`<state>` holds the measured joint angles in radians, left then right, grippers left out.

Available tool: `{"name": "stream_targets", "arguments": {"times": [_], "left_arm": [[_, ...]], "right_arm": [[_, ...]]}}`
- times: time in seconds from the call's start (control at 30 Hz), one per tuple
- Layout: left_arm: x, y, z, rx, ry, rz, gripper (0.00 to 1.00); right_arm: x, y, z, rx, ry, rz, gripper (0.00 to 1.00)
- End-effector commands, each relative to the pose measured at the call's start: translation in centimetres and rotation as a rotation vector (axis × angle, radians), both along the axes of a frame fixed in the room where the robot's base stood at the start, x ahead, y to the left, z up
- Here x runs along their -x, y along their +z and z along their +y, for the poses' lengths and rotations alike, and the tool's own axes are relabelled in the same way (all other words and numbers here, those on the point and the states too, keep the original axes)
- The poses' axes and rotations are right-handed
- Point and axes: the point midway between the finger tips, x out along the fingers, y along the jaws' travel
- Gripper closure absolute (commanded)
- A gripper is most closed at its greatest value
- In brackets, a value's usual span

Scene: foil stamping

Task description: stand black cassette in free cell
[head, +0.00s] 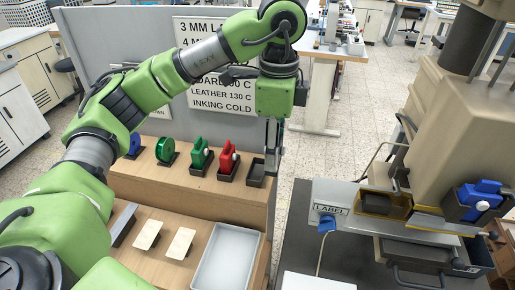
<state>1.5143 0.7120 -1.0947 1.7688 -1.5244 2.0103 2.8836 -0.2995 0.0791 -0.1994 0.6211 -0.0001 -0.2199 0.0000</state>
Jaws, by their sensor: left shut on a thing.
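My left gripper (274,158) points down at the right end of the wooden shelf, just right of the free cell. It is shut on a narrow dark thing, seen edge-on and hard to tell from the fingers; it appears to be the black cassette (271,166). The free cell (256,174) is a dark, open, empty holder at the right end of the row. From this angle I cannot tell whether the cassette is over the cell or beside it. My right gripper is out of view.
Left of the free cell stand a red cassette (228,160), a green cassette (201,156), a green roll (166,151) and a blue one (134,146). A pale tray (228,262) lies in front. The stamping machine (450,125) and a blue cassette (480,200) are at right.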

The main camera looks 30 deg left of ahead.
Motion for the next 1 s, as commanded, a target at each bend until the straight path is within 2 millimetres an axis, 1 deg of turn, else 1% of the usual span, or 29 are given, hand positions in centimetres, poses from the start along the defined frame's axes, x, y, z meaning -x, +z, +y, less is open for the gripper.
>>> {"name": "stream_targets", "arguments": {"times": [0.03,0.1,0.17,0.2,0.3,0.4,0.57,0.63,0.7,0.8,0.9,1.0], "left_arm": [[-0.7,-0.5,1.1,0.002,0.005,0.007,0.86],[-1.8,-1.3,2.4,0.002,0.005,0.006,0.86],[-2.6,-2.1,3.5,0.001,0.005,0.006,0.86],[-3.0,-2.9,4.0,0.0,0.003,0.006,0.86],[-3.9,-4.6,5.1,-0.001,0.002,0.004,0.86],[-4.5,-5.8,5.8,-0.002,0.0,0.001,0.86],[-5.0,-6.9,6.4,0.001,-0.001,0.002,0.86],[-5.3,-7.5,6.9,0.0,0.0,0.002,0.86],[-5.3,-8.4,6.9,-0.001,-0.003,0.005,0.86],[-5.3,-9.7,6.9,0.0,-0.002,0.002,0.86],[-5.3,-10.5,6.9,0.0,-0.002,0.001,0.86],[-5.4,-10.7,6.8,0.001,-0.002,-0.001,0.86]], "right_arm": [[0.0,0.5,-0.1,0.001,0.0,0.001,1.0],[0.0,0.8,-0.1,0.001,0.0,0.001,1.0],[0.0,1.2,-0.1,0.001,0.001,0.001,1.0],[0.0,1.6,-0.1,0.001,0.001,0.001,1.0],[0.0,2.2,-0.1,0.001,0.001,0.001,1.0],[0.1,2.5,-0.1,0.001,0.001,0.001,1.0],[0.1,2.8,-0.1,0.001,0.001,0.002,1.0],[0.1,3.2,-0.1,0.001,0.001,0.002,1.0],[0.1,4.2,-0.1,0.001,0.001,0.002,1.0],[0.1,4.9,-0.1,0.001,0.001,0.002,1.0],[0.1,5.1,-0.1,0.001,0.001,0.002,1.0],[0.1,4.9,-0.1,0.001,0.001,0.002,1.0]]}}
